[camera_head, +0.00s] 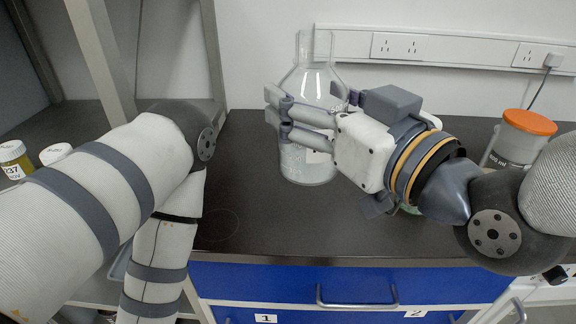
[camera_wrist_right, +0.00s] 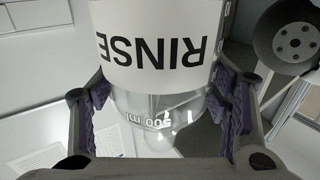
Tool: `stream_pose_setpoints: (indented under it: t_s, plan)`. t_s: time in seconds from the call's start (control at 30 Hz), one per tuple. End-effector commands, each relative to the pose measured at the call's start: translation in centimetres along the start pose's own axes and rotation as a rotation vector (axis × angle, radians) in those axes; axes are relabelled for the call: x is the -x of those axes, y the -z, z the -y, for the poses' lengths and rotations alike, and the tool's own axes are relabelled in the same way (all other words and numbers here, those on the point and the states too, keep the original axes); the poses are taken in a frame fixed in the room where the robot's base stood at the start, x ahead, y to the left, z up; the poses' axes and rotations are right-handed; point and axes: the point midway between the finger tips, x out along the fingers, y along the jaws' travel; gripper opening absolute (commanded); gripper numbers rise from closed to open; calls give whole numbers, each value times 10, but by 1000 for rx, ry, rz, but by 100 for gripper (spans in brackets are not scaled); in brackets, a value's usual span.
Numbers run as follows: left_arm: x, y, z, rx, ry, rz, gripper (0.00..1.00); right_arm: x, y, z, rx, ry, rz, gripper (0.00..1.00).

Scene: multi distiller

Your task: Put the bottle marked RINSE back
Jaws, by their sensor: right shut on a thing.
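The clear bottle (camera_head: 308,165) has a narrow neck and a white label. It is upright over the dark counter, its base at or just above the surface; I cannot tell if it touches. My right gripper (camera_head: 314,101) comes in from the right and is shut around its body. In the right wrist view the label of the bottle (camera_wrist_right: 158,48) reads RINSE, upside down, with 500 ml marked on the glass. The finger pads (camera_wrist_right: 160,92) press on both sides of it. My left arm hangs at the left; its gripper is out of view.
A container with an orange lid (camera_head: 528,122) stands on the counter at the right. A faint circle (camera_head: 216,225) marks the bare counter left of centre. Blue drawers (camera_head: 260,283) are below. Wall sockets (camera_head: 396,46) are behind.

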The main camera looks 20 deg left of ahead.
Motion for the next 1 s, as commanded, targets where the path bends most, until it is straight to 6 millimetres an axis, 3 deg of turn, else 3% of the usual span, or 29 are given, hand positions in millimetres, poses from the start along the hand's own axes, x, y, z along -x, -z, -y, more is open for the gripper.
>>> stream_pose_setpoints:
  t_s: [0.33,0.5,0.73,0.9,1.0]
  plan:
    - [-28,-23,1,0,3,98,93,-79,-48,-44,-12,-1,5,10]
    - [-40,-33,1,0,5,137,93,-104,-81,-57,-9,-1,4,10]
    - [-45,-37,2,0,6,152,93,-118,-95,-64,-2,0,-2,10]
    - [-50,-41,2,-1,7,170,93,-121,-125,-66,-3,0,2,10]
    - [-51,-41,2,-1,7,170,93,-120,-128,-65,2,0,-4,10]
